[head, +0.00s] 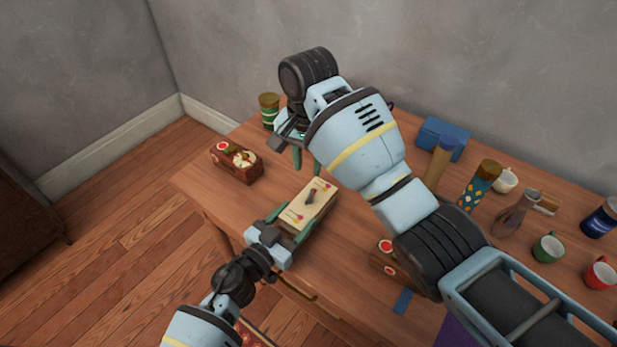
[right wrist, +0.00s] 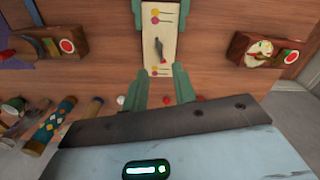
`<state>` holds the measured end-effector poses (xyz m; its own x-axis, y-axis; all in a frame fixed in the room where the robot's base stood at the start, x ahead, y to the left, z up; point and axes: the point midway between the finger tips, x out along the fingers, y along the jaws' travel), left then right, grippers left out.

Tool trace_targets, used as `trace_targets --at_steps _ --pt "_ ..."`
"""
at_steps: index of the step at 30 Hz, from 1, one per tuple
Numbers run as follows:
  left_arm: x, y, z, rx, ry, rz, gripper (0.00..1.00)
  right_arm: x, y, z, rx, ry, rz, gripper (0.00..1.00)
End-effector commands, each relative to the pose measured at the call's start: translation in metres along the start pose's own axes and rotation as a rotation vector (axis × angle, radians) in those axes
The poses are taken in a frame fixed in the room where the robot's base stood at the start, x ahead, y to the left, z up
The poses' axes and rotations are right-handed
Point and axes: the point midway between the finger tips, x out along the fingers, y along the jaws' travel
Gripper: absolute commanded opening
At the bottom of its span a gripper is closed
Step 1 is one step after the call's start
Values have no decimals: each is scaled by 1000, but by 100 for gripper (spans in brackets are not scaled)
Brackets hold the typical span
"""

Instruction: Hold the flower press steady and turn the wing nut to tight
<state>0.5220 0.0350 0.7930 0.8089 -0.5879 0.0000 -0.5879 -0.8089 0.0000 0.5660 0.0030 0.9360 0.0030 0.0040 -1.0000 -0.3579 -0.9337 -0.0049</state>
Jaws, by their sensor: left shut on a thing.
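The flower press (head: 318,203) lies on the wooden table, a pale block with small flower pictures on top. A dark wing nut (head: 310,198) sits at the middle of its top; it also shows in the right wrist view (right wrist: 158,47), roughly lengthwise to the press. My left gripper (head: 294,218) is shut on the near end of the press, with its green fingers along both sides. My right gripper (head: 307,163) is above and beyond the press. In the right wrist view its fingers (right wrist: 160,72) are apart and empty, pointing toward the wing nut without touching it.
A wooden box with a red label (head: 233,168) stands left of the press; another (head: 384,263) is to its right. A green tin (head: 269,108) stands behind.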

Motion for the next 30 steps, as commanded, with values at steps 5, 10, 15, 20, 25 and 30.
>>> trace_targets --at_steps 5,10,15,20,25,30 --pt "0 0 -1 0 3 0 29 -13 0 -2 -2 9 1 27" --pt "0 0 -1 0 3 0 29 -21 1 -1 0 4 4 27" --pt "0 0 -1 0 3 0 29 -24 1 0 1 0 6 27" --pt "0 0 -1 0 3 0 29 -24 1 0 2 -1 6 27" --pt "0 0 -1 0 3 0 29 -24 1 0 2 -1 6 27" --pt "0 0 -1 0 2 0 76 -24 1 0 2 -2 6 27"
